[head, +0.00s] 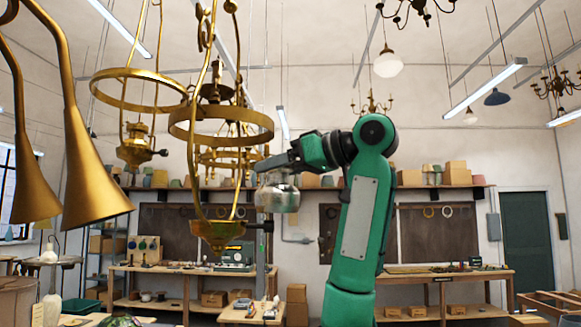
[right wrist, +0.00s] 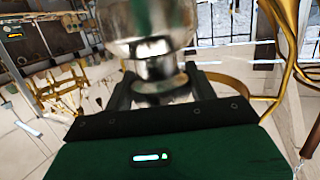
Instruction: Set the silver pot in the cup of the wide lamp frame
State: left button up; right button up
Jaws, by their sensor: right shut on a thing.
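The silver pot (head: 277,196) hangs from my right gripper (head: 264,165), which is shut on it. In the right wrist view the shiny pot (right wrist: 148,25) has its narrow neck between the fingers (right wrist: 155,90). A brass lamp frame (head: 221,127) with a broad ring and curved side arms hangs just left of the gripper; it looks like the wide frame. Its cup (head: 217,232) at the bottom looks empty. The pot is right of the frame's arms and higher than the cup, apart from it. I cannot tell their depth gap. My left gripper is not in view.
Large brass cones (head: 98,180) hang at the near left. More lamps hang behind. Workbenches (head: 190,275) stand below at the back. Open air lies right of my right arm.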

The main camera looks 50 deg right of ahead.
aim_at(283, 168)
jog(key=shift+w+a+f+b, duration=0.1)
jog(key=shift+w+a+f, duration=0.45)
jog(key=shift+w+a, duration=0.8)
jog(key=shift+w+a+f+b, duration=0.15)
jog(key=shift+w+a+f, duration=0.35)
jog(key=shift+w+a, duration=0.8)
jog(key=shift+w+a+f+b, duration=0.1)
jog(key=shift+w+a+f, duration=0.45)
jog(key=shift+w+a, duration=0.8)
jog(key=shift+w+d+f, duration=0.2)
jog(key=shift+w+d, duration=0.1)
jog(key=o, duration=1.6)
jog(key=b+v, duration=0.5)
jog(key=v, duration=0.7)
jog(key=shift+s+d+b, duration=0.1)
jog(key=shift+s+b, duration=0.2)
jog(key=shift+s+d+r, duration=0.2)
jog(key=shift+s, duration=0.4)
